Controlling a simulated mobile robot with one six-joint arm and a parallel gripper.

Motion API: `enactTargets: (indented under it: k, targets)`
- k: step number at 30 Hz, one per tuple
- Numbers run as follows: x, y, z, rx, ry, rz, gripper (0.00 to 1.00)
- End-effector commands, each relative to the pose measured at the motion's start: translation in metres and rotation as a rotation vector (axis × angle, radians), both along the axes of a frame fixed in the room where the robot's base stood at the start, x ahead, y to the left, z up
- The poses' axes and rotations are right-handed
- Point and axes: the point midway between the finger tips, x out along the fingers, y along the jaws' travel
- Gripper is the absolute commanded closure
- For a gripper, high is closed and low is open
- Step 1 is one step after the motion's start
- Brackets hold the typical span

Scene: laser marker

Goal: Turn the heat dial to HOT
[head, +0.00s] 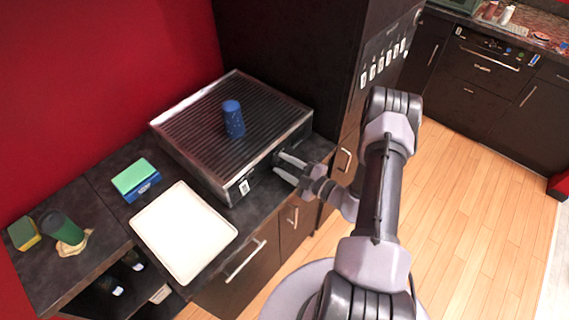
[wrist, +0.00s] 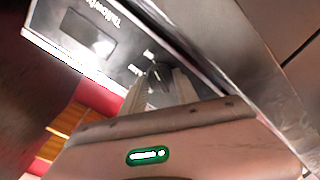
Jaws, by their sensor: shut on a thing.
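The laser marker (head: 192,151) is a low dark box with a ridged top and a metal rim, standing on the dark counter. Its front panel (wrist: 108,47) fills the upper left of the wrist view, with a grey display (wrist: 88,33) and white lettering. The heat dial (wrist: 159,73) is a small black knob with a light pointer mark on this panel. My gripper (wrist: 158,88) is shut on the dial, one finger on each side. In the head view my gripper (head: 281,164) reaches the right part of the front. The dial's labels are too blurred to read.
A blue cylinder (head: 233,119) stands on the ridged top. A white tray (head: 183,232), a green and blue sponge-like block (head: 136,180) and a green cup (head: 62,228) are on the counter to the left. A tall dark cabinet (head: 340,60) stands close behind on the right.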

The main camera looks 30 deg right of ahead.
Motion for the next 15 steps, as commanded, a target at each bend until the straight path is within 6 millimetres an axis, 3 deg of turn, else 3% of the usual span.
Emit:
enactTargets:
  k: [15]
  targets:
    - [0.0001,-0.0001,-0.0003,0.095,0.035,0.000,1.00]
